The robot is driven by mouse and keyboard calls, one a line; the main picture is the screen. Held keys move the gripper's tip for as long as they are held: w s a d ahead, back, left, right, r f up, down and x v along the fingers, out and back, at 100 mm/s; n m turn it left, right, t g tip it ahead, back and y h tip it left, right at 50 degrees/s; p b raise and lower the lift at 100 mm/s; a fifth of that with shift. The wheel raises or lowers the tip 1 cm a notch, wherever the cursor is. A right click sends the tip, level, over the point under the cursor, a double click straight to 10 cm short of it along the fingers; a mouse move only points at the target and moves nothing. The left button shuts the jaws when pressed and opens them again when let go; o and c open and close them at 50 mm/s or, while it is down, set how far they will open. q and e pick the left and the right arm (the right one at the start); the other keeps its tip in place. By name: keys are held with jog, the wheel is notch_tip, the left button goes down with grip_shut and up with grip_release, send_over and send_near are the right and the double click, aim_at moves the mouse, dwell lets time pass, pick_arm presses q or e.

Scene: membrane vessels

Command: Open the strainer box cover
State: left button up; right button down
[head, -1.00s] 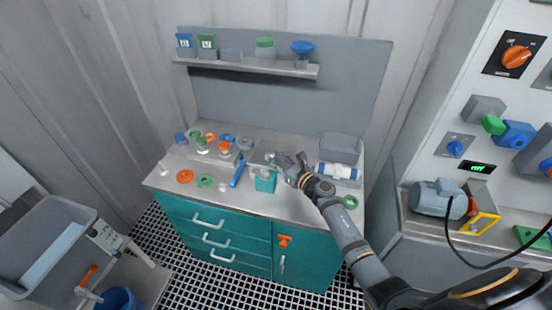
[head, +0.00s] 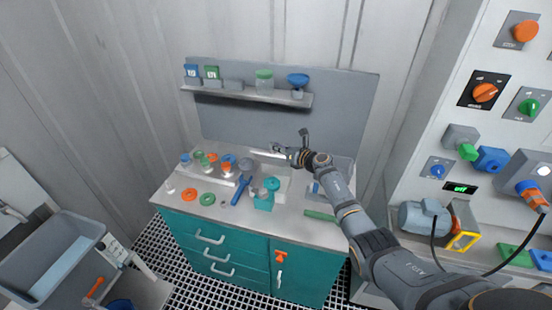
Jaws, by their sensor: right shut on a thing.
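My right gripper (head: 289,153) is over the back of the bench, shut on a thin pale flat piece (head: 266,154) that sticks out to its left. The piece looks like a cover seen nearly edge-on, but it is too small to be sure. My left gripper is not in view.
A blue-handled tool (head: 240,190) lies left of the teal block. Several coloured rings and fittings, including an orange ring (head: 189,195) and a green ring (head: 207,199), crowd the bench's left. A shelf (head: 240,93) with containers runs behind. A control panel stands right.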

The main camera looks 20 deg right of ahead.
jog(key=c, duration=2)
grip_release()
jog(key=shift+d+f, duration=0.3)
jog(key=shift+f, duration=0.25)
jog(key=o, duration=0.6)
jog(key=shift+d+f, duration=0.15)
jog(key=shift+d, duration=0.15)
jog(key=shift+a, duration=0.25)
jog(key=v, duration=1.2)
jog(key=shift+w+r, duration=0.1)
jog(key=shift+r, duration=0.2)
